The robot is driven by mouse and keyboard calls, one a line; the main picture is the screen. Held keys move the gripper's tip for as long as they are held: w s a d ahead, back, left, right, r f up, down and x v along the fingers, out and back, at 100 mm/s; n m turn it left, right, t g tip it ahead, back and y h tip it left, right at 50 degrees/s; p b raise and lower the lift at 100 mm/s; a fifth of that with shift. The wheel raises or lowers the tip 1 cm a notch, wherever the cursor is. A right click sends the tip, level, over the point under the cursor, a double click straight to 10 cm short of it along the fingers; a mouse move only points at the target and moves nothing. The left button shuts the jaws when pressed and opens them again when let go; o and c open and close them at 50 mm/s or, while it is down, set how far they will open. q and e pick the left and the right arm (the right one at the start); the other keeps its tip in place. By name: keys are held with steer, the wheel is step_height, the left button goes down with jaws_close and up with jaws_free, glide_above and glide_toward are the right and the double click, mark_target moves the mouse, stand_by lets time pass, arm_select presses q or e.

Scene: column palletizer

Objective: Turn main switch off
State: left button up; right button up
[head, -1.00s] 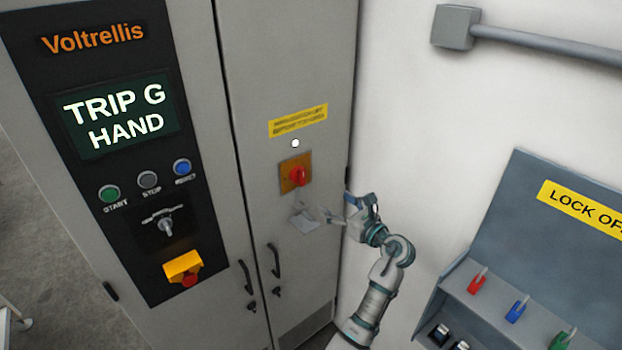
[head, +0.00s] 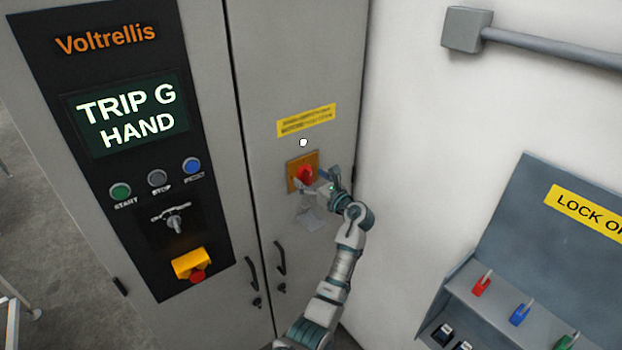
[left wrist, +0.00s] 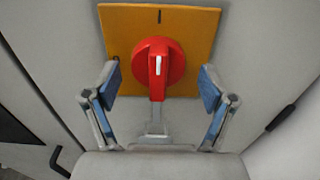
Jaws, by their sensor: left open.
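The main switch (head: 306,173) is a red rotary knob on an orange-yellow plate (head: 291,175), mounted on the grey cabinet door. In the left wrist view the red knob (left wrist: 175,62) shows near the top centre. Its white pointer line is upright, in line with a dark mark on the plate (left wrist: 202,22). My left gripper (head: 317,181) is at the switch in the head view, partly covering it. In the left wrist view the open left gripper (left wrist: 158,80) has one blue-padded finger on each side of the knob, with gaps visible. My right gripper is not in view.
A yellow label (head: 306,120) and a white dot (head: 303,142) are above the switch; a pale tag (head: 311,219) is below. Door handles (head: 280,258) are lower left. A control panel (head: 160,230) reads TRIP G HAND. A lockout station (head: 545,200) stands right.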

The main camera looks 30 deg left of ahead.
arm_select(q)
steer(key=shift+a, duration=0.1)
steer(key=c, duration=1.2)
steer(key=shift+o, duration=0.2)
